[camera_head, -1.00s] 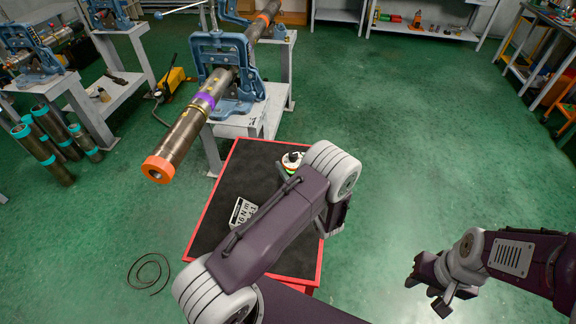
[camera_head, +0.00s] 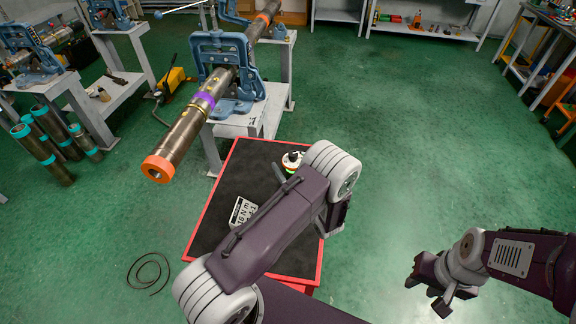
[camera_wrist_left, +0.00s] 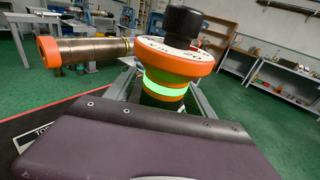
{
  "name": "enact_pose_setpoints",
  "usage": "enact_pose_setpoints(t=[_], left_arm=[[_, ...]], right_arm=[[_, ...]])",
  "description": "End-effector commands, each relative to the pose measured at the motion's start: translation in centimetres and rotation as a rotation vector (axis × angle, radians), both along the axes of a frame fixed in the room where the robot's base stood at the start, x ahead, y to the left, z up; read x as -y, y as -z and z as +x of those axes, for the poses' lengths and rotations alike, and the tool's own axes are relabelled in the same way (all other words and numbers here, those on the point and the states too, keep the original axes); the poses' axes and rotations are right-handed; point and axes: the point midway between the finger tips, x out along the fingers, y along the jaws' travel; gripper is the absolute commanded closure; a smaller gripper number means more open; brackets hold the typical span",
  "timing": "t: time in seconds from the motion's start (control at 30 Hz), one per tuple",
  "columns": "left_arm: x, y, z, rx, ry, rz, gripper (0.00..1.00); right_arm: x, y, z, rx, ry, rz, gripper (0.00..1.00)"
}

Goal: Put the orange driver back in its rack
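The orange driver (camera_wrist_left: 172,62) stands upright in the left wrist view, with a black knob, a white dial, an orange rim and a glowing green band. In the head view its white and black top (camera_head: 292,161) shows above the red-edged cart. My left gripper's grey fingers (camera_wrist_left: 165,88) flank the driver's body and appear closed on it; its lower end is hidden by my wrist. My right gripper (camera_head: 427,293) is empty, its fingers apart, over the floor at lower right. I cannot pick out the driver's rack.
The black-topped cart (camera_head: 222,205) carries a printed label (camera_head: 243,212). A vise (camera_head: 238,75) holds a long pipe (camera_head: 190,128) whose orange end reaches out beside the cart. A coiled cable (camera_head: 148,273) lies on the floor. The floor on the right is clear.

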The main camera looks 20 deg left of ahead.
Motion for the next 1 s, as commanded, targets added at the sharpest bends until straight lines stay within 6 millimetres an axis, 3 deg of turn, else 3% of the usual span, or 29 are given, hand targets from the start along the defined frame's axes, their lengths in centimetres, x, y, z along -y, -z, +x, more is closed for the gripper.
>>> enact_pose_setpoints(t=[0.3, 0.7, 1.0], left_arm=[[0.2, 0.2, -0.2, -0.004, 0.001, -0.002, 0.37], [6.2, -0.2, -5.0, -0.001, 0.005, 0.0, 0.37], [7.0, -0.5, -5.8, -0.001, 0.0, -0.001, 0.37]], right_arm=[[0.0, 0.2, 0.0, 0.0, 0.0, 0.0, 0.64], [0.0, 2.1, 0.0, 0.0, 0.0, 0.0, 0.64], [0.0, 2.2, 0.0, 0.0, 0.0, 0.0, 0.64]])
